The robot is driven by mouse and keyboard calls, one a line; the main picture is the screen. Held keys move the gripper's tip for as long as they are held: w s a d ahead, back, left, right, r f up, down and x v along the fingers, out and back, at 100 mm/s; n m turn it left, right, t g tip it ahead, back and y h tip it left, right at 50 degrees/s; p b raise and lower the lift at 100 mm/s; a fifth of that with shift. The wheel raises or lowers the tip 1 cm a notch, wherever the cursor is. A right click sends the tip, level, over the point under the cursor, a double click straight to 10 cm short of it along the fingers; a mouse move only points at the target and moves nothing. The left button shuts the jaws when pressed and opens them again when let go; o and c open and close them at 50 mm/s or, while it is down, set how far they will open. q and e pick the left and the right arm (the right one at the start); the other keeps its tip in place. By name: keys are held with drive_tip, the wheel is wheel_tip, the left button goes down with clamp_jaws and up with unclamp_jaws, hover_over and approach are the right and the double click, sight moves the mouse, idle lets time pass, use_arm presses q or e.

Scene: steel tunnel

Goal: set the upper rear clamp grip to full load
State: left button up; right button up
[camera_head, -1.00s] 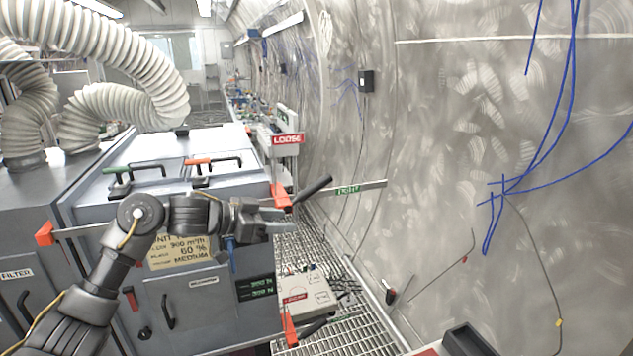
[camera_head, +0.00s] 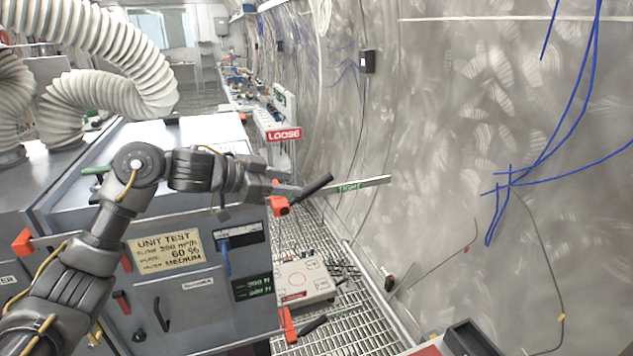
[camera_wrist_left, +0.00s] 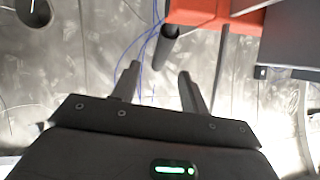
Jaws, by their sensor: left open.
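The upper rear clamp is an orange block (camera_head: 280,206) at the cabinet's upper right corner. Its black grip (camera_head: 318,185) sticks out up and to the right, tilted. My left gripper (camera_head: 292,190) is open, with its fingers by the clamp and the root of the grip; contact cannot be told. In the wrist view the open fingers (camera_wrist_left: 157,85) point toward the orange block (camera_wrist_left: 215,12) and the dark round end of the grip (camera_wrist_left: 166,46), which is just beyond the tips. Nothing is between the fingers. My right gripper is not in view.
A red LOOSE sign (camera_head: 284,134) and a bar with a green TIGHT label (camera_head: 350,187) flank the grip. A lower clamp (camera_head: 289,325) has its own black grip. A green-digit display (camera_head: 252,288) is on the cabinet front. The curved steel wall (camera_head: 480,130) is at right.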

sight(311, 184)
use_arm(q)
drive_tip(key=p+x, duration=0.2)
drive_tip(key=x, duration=0.5)
drive_tip(key=shift+w+d+p, duration=0.2)
drive_tip(key=shift+d+p, duration=0.05)
drive_tip(key=shift+p, duration=0.15)
drive_tip(key=shift+w+d+f, duration=0.15)
drive_tip(key=shift+d+f, duration=0.1)
drive_tip(key=shift+d, duration=0.05)
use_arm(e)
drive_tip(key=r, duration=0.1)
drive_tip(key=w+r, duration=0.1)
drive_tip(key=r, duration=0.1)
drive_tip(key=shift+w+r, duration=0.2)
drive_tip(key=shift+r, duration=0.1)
use_arm(q)
drive_tip(key=shift+f, duration=0.1)
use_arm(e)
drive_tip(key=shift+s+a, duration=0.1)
use_arm(q)
clamp_jaws()
